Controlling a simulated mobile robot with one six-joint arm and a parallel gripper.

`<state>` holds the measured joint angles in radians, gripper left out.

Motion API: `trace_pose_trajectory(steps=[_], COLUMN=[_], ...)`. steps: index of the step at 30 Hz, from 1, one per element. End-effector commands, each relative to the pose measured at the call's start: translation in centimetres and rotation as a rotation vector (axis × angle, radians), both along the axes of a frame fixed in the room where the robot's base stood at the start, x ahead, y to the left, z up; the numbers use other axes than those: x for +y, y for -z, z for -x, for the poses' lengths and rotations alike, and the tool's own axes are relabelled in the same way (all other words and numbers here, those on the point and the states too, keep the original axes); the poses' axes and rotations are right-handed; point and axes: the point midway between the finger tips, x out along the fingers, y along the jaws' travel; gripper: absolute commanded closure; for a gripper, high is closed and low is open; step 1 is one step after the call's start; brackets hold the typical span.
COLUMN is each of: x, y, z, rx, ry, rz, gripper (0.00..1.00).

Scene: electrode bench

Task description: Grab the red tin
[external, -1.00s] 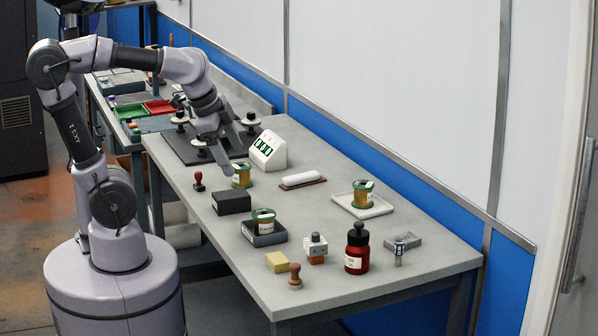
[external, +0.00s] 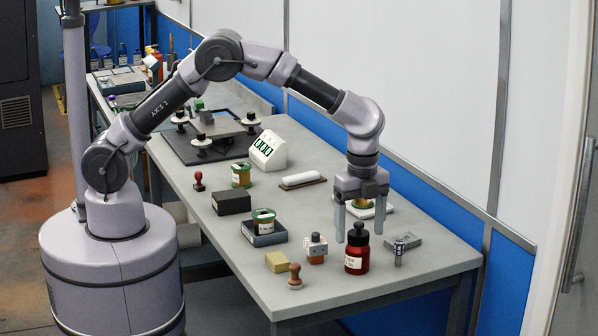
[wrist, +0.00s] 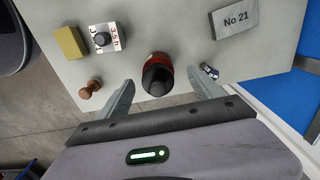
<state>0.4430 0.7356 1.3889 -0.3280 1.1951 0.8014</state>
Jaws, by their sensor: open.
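The red tin (external: 356,261) is a round red container with a black cap and a pale label. It stands upright near the front right of the grey bench. My gripper (external: 359,236) points down over it, with its fingers open and nothing held. In the external view the fingertips show at about the height of the black cap, one to either side. In the wrist view the red tin (wrist: 157,60) shows between and just beyond the two fingertips (wrist: 160,84). I see no finger touching it.
A small metal-and-dark device (external: 399,252) stands close right of the tin, with a grey block (external: 403,243) behind. Behind my gripper is a white tray (external: 385,211).

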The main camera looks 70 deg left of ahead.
Motion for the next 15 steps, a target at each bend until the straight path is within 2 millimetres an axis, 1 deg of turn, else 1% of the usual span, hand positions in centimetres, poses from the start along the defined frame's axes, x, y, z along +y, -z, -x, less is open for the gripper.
trace_pose_trajectory(steps=[1, 5, 9, 11, 13, 15], x=[0.0, 0.0, -0.2, -0.2, -0.2, -0.2], y=[0.6, 1.8, 4.8, 5.8, 6.0, 5.8], z=[0.0, 0.1, 0.4, 0.3, 0.3, 0.3], rx=[0.000, 0.001, 0.002, 0.000, 0.000, -0.001], ry=[-0.001, -0.001, -0.001, -0.001, 0.000, -0.001], rz=[0.000, 0.000, -0.001, 0.000, 0.000, 0.000], gripper=[0.24, 0.24, 0.24, 0.24, 0.24, 0.24])
